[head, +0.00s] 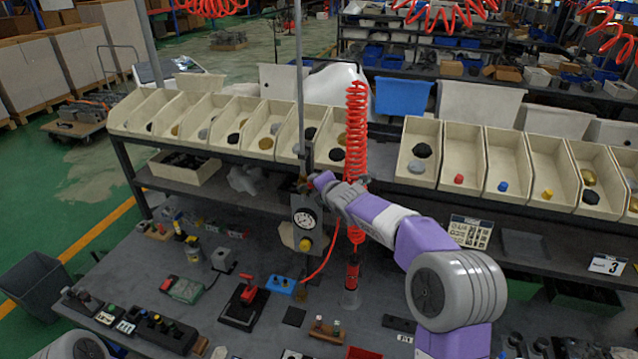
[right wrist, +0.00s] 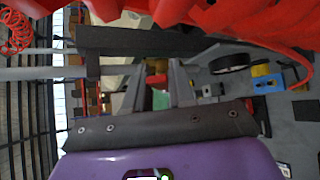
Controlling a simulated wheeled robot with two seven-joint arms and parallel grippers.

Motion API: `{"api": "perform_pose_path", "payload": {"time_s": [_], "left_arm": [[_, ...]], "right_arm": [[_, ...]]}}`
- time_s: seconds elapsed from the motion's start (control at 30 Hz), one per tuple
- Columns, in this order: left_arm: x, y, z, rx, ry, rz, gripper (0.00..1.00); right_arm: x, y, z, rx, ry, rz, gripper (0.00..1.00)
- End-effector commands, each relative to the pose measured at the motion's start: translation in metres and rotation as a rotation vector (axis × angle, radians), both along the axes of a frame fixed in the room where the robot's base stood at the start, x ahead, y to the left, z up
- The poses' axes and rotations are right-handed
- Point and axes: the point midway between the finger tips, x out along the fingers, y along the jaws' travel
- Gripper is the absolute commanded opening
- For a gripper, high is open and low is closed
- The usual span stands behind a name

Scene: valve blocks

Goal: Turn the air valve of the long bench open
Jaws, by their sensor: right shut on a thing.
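The air valve unit stands on a grey post at the middle of the long bench (head: 130,275), with a round white gauge (head: 305,218) and a yellow knob (head: 305,244) below it. My right gripper comes in from the right and is shut on the handle. In the right wrist view the two fingers of my right gripper (right wrist: 155,88) stand around a small red and green area; the handle's exact angle cannot be told. My left gripper is out of view.
A red coiled hose (head: 356,130) hangs just behind my right gripper. Beige bins (head: 417,150) line the shelf behind. A red-handled clamp (head: 245,300), a blue block (head: 281,285) and a red-topped cylinder (head: 352,275) stand on the bench below.

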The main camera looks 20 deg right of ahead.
Motion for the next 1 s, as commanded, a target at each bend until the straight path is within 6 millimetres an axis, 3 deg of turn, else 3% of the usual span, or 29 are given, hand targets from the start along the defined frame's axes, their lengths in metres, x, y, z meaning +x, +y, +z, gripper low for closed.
{"api": "perform_pose_path", "payload": {"time_s": [0.2, 0.7, 0.73, 0.8, 0.87, 1.0], "left_arm": [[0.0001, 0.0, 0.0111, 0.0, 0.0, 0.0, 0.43], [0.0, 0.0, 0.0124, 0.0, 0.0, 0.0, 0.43], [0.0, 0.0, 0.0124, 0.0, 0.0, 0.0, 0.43], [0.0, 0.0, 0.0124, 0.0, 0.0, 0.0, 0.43], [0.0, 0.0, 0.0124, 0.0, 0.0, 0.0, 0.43], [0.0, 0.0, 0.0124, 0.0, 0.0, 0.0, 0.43]], "right_arm": [[0.0018, 0.0021, 0.0067, -0.06, 0.037, 0.001, 0.0], [0.0022, 0.0028, 0.0061, -0.078, 0.049, 0.001, 0.0], [0.0022, 0.0028, 0.0061, -0.078, 0.049, 0.001, 0.25], [0.0021, 0.0029, 0.0061, -0.078, 0.049, 0.001, 0.36], [0.0021, 0.0029, 0.0059, -0.077, 0.05, 0.001, 0.45], [0.002, 0.0029, 0.0055, -0.078, 0.05, 0.001, 0.45]]}}
